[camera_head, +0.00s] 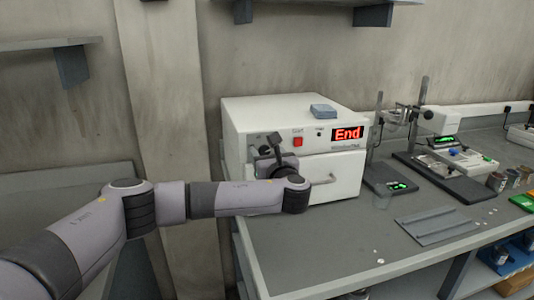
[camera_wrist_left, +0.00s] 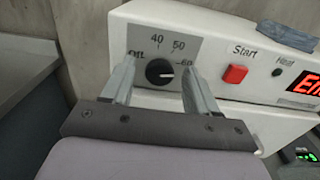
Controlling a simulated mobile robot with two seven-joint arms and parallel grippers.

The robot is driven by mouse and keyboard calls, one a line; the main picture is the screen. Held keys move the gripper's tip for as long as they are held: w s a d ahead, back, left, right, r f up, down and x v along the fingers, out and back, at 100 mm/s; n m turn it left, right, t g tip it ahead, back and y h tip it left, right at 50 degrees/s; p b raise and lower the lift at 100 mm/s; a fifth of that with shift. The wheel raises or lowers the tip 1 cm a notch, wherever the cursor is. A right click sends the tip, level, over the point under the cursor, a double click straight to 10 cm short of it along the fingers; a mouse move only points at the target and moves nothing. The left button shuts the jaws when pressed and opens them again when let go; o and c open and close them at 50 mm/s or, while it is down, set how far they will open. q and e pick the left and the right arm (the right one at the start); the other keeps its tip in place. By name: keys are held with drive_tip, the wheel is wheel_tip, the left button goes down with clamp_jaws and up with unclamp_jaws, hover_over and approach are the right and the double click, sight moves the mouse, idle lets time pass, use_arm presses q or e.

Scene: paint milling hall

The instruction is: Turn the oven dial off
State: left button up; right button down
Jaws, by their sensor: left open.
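The white oven (camera_head: 244,113) stands on the bench in the head view, with a red "End" display (camera_head: 347,133). Its black dial (camera_wrist_left: 160,72) shows in the left wrist view, on a grey plate marked Off, 40, 50 and 60. The dial's white mark points right, toward 60. My left gripper (camera_head: 262,146) is at the oven's upper left front. In the left wrist view its open fingers (camera_wrist_left: 158,80) stand on either side of the dial, with gaps visible; I cannot tell whether they touch it. The gripper hides the dial in the head view. My right gripper is not in view.
A red Start button (camera_wrist_left: 235,74) is right of the dial. A blue-grey item (camera_head: 323,111) lies on the oven. Scales and a stand (camera_head: 405,118) occupy the bench to the right. The bench's front left is mostly clear.

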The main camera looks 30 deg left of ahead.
use_arm(q)
drive_tip(key=c, duration=1)
